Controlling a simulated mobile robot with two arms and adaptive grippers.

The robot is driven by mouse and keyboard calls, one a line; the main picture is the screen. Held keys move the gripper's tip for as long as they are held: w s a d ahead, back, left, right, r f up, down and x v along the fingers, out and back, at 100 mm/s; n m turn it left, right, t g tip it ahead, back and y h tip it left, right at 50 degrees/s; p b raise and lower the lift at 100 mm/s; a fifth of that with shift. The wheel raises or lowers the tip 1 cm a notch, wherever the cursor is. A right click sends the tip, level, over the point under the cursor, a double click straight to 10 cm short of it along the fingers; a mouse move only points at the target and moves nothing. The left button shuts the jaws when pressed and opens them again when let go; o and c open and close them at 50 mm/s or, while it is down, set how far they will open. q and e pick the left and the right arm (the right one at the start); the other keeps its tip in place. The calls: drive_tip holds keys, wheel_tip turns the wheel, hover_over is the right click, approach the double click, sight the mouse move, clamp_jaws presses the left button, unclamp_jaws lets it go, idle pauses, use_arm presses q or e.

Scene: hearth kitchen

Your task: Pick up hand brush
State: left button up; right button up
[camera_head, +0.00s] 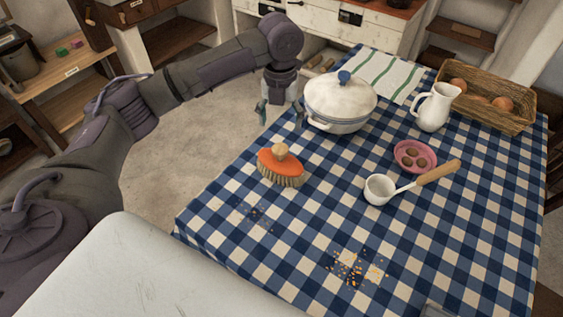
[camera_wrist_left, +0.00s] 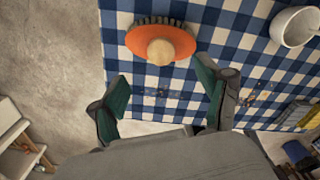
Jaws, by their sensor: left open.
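The hand brush (camera_head: 281,167) has an orange body, a round wooden knob on top and pale bristles. It stands bristles down on the blue-and-white checked tablecloth (camera_head: 300,230), near the table's left edge. In the left wrist view the hand brush (camera_wrist_left: 160,42) lies beyond the fingertips, roughly in line with the gap between them. My left gripper (camera_head: 280,112) points down beside the table's left edge, behind the brush in the head view and apart from it. Its green-padded fingers are spread and empty in the left wrist view (camera_wrist_left: 162,88). My right gripper is not in view.
A white lidded pot (camera_head: 340,103) stands close to the right of my left gripper. A white ladle cup (camera_head: 380,189), a pink dish (camera_head: 415,157), a white jug (camera_head: 437,107) and a wicker basket (camera_head: 487,104) are further right. Crumbs (camera_head: 355,268) lie near the front.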

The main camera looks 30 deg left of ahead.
sight(280, 148)
use_arm(q)
wheel_tip(280, 148, down, 5)
drive_tip(key=shift+s+d+f+p, duration=0.15)
drive_tip(key=shift+f+p, duration=0.15)
drive_tip(key=shift+f, duration=1.05)
drive_tip(key=shift+s+a+f+p, duration=0.1)
drive_tip(key=shift+f+p, duration=0.15)
drive_tip(key=shift+f, duration=1.05)
clamp_jaws()
